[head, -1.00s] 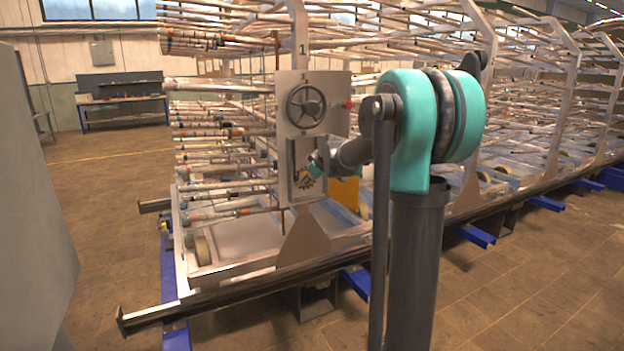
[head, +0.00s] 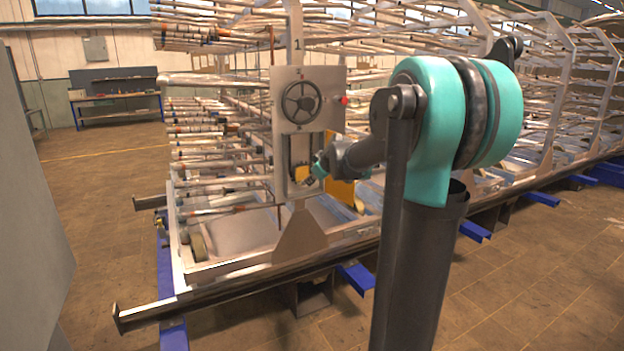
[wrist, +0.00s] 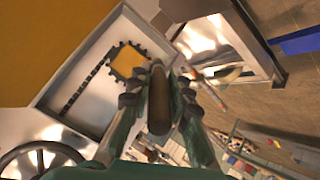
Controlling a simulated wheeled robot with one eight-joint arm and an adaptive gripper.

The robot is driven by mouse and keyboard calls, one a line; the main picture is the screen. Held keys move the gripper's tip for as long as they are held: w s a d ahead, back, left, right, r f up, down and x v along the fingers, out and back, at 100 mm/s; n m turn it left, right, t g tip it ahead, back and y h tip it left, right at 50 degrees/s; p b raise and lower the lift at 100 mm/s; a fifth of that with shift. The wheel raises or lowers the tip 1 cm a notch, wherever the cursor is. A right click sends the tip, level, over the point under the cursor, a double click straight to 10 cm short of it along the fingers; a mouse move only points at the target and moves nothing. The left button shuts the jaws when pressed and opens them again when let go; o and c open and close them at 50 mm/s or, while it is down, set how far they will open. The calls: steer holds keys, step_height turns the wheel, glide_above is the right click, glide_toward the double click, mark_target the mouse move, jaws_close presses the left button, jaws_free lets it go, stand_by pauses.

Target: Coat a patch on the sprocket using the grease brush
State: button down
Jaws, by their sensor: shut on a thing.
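The sprocket (wrist: 126,64) is a dark toothed wheel with a yellow face, set in an open recess of the grey panel. It also shows in the head view (head: 303,174), partly hidden by my gripper (head: 318,169). In the wrist view my gripper (wrist: 159,88) is shut on the grease brush (wrist: 159,108), a brown, elongated piece between the ribbed fingers. The brush's far end lies at the sprocket's edge in this view. I cannot tell whether it touches. Its bristles are not clearly visible.
A dark chain (wrist: 85,90) runs in the recess beside the sprocket. The panel (head: 281,130) carries a handwheel (head: 301,102) and a red knob (head: 343,99). A yellow door (head: 341,192) stands open at the recess's right. Racks of rods (head: 215,140) crowd around the panel.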

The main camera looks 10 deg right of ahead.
steer(key=shift+s, duration=0.1)
steer(key=shift+s+d, duration=0.25)
steer(key=shift+s, duration=0.45)
steer(key=shift+s+d, duration=0.25)
steer(key=shift+s, duration=0.4)
